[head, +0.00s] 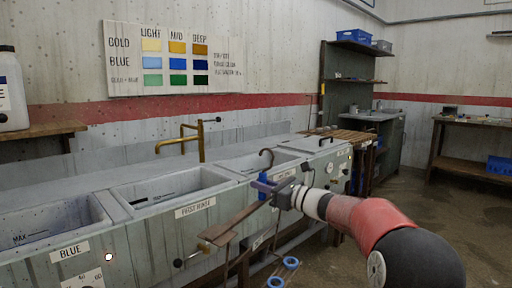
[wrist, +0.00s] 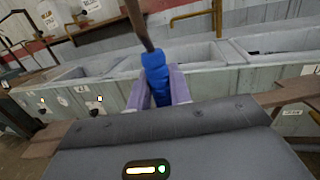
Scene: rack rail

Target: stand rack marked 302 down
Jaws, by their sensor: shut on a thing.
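My gripper (head: 272,190) is shut on the blue grip (head: 263,184) of a rack. A brown hook (head: 267,156) rises above the grip. In the wrist view the blue grip (wrist: 156,78) sits between my two pale purple fingers, with a brown rod (wrist: 138,22) going up from it. A flat brown bar (head: 228,221) runs down and left below the grip; its pieces also show left and right in the wrist view (wrist: 292,90). The rack is held in front of the tubs' front face. No number 302 is readable, and my gripper and arm hide part of the rack.
A row of grey tubs (head: 150,238) runs along the wall, with labels BLUE (head: 69,252) and FIRST RINSE (head: 195,207). A brass tap (head: 201,142) stands behind. Blue rings (head: 291,262) show low down. A slatted wooden surface (head: 342,135) lies beyond the tubs. Floor is clear at right.

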